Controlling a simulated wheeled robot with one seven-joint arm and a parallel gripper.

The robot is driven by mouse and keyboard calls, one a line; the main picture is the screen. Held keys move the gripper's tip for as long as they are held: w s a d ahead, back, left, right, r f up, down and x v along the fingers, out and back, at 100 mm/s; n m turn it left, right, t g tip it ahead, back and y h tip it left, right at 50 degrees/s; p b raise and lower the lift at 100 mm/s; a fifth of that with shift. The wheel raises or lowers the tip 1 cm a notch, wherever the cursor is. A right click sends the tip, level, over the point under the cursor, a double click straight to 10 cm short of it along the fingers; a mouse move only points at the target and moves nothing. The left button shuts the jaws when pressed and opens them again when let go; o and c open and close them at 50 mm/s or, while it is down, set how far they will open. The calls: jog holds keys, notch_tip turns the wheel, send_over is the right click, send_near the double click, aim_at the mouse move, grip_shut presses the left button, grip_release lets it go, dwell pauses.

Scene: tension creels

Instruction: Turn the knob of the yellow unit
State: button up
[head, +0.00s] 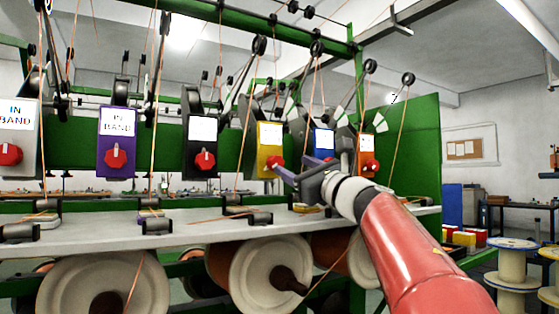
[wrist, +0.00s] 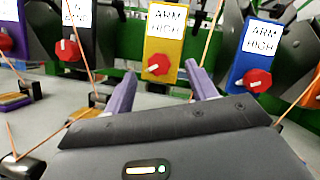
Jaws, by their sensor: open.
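The yellow unit (head: 269,137) hangs on the green rail between a black and a blue unit. Its red knob (head: 273,162) is low on its front, close to my gripper (head: 296,168). In the wrist view, the yellow unit (wrist: 163,40) stands upright and its label reads "ARM HIGH". Its red knob (wrist: 157,67) has a pale pointer mark aimed to the left. My gripper (wrist: 160,70) is open, with its purple fingers apart on either side of the knob in the picture. Nothing is between the fingers; contact with the knob cannot be told.
The black unit (head: 202,146) and blue unit (head: 322,142) flank the yellow one. The blue unit's red knob (wrist: 258,80) is just right of my right finger. Thin orange yarns run past the units. A pale shelf (head: 200,230) with small guides lies below.

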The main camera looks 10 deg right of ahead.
aim_at(278, 163)
jog(key=p+x, duration=0.1)
jog(key=x, duration=0.2)
jog(key=f+p+x, duration=0.1)
jog(key=x, duration=0.2)
jog(key=shift+w+a, duration=0.2)
jog(key=shift+w, duration=0.15)
jog(key=c, duration=1)
